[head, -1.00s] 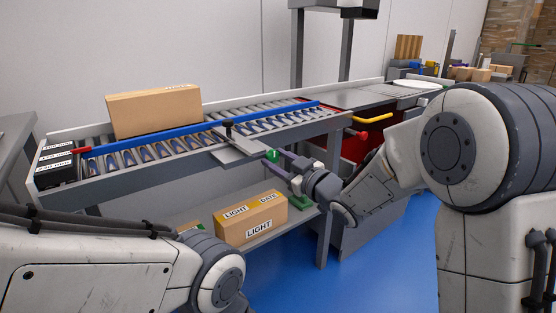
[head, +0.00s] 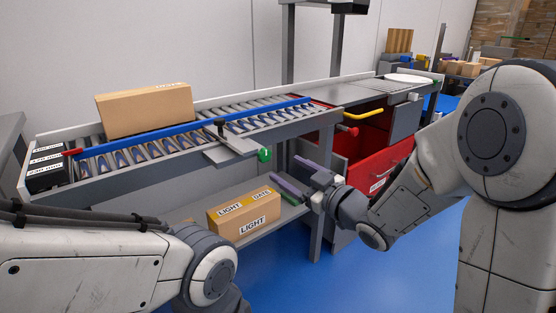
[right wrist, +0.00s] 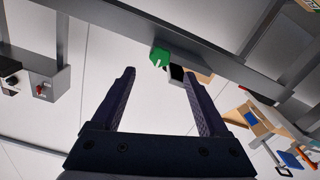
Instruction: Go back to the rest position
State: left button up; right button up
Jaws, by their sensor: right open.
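My right gripper (head: 292,181) is open and empty. In the head view it hangs in front of the conveyor bench, below and to the right of the green knob (head: 264,155). In the right wrist view, the two dark fingers of my right gripper (right wrist: 163,100) stand apart with nothing between them, and the green knob (right wrist: 162,56) shows beyond them. My left arm (head: 100,255) comes in from the left along the bottom; its gripper is not visible.
The roller conveyor (head: 130,160) carries a large cardboard box (head: 158,112) behind a blue rail (head: 190,130). A box labelled LIGHT (head: 244,217) lies on the lower shelf. A red drawer (head: 378,170) stands open right of my gripper. Blue floor (head: 300,285) is clear in front.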

jog(key=shift+v, duration=1.2)
